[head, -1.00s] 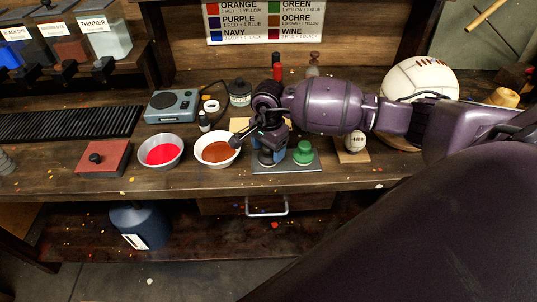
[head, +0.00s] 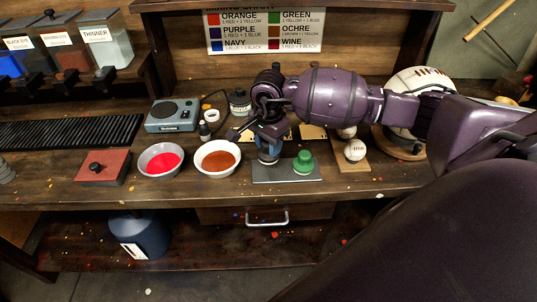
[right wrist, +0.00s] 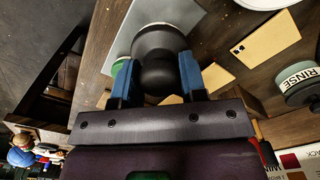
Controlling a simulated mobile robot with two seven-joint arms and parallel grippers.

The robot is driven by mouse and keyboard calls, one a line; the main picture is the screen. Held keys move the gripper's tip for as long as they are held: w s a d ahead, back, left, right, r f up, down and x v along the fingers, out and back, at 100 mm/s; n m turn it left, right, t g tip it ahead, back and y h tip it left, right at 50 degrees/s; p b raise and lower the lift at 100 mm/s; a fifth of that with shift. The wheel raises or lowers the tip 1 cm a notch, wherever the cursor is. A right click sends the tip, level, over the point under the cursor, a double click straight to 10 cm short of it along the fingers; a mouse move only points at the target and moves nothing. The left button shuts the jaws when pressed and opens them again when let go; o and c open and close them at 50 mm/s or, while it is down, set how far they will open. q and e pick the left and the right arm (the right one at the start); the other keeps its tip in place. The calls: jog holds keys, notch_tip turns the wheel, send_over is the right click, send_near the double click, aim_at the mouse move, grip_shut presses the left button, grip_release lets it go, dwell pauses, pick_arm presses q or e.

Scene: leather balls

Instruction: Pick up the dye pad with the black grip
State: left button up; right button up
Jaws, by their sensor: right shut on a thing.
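My right gripper (head: 268,148) is shut on the black grip (right wrist: 158,45) of a dye pad. In the right wrist view, its two blue fingers sit on either side of the round black grip, and a pale rim shows beyond it. In the head view, the gripper hides most of this pad above the grey plate (head: 312,175); whether it touches the plate I cannot tell. A pad with a green grip (head: 303,161) stands on the plate just to the right. My left gripper is not in view.
Left of the plate stand a bowl of brown dye (head: 218,158), a bowl of red dye (head: 161,161) and a red box with a black knob (head: 103,167). To the right, a baseball (head: 355,150) rests on a wooden board.

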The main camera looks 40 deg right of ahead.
notch_tip(320, 180, up, 15)
dwell(0.4)
